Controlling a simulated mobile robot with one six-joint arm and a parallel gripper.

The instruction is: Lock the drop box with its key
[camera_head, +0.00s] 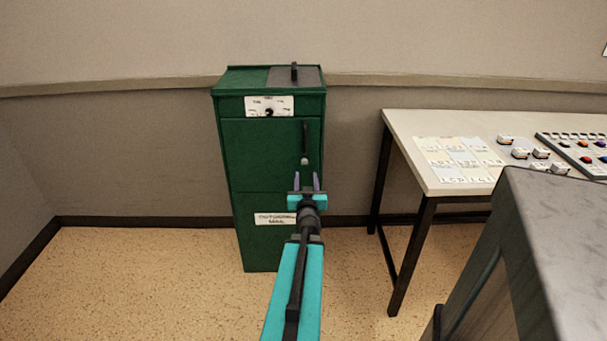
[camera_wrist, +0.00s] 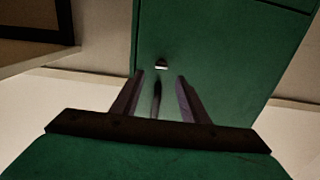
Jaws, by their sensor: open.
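The drop box (camera_head: 265,225) is a tall green cabinet against the wall, with its door closed flush as far as I can see. A small pale metal fitting (camera_head: 304,160) sits on its front, below a dark vertical handle (camera_head: 305,136); the fitting also shows in the wrist view (camera_wrist: 161,64). I cannot tell whether it is a lock alone or a key in a lock. My gripper (camera_head: 306,179) is open and empty, in front of the door just below the fitting in the head view. In the wrist view its fingertips (camera_wrist: 160,76) straddle the line to the fitting.
A white plate with a dark dial (camera_head: 268,111) is near the box's top, and a lettered label (camera_head: 275,219) is lower down. A white table (camera_head: 405,130) at right carries a chart, several small blocks and a button panel (camera_head: 585,150). The floor left of the box is clear.

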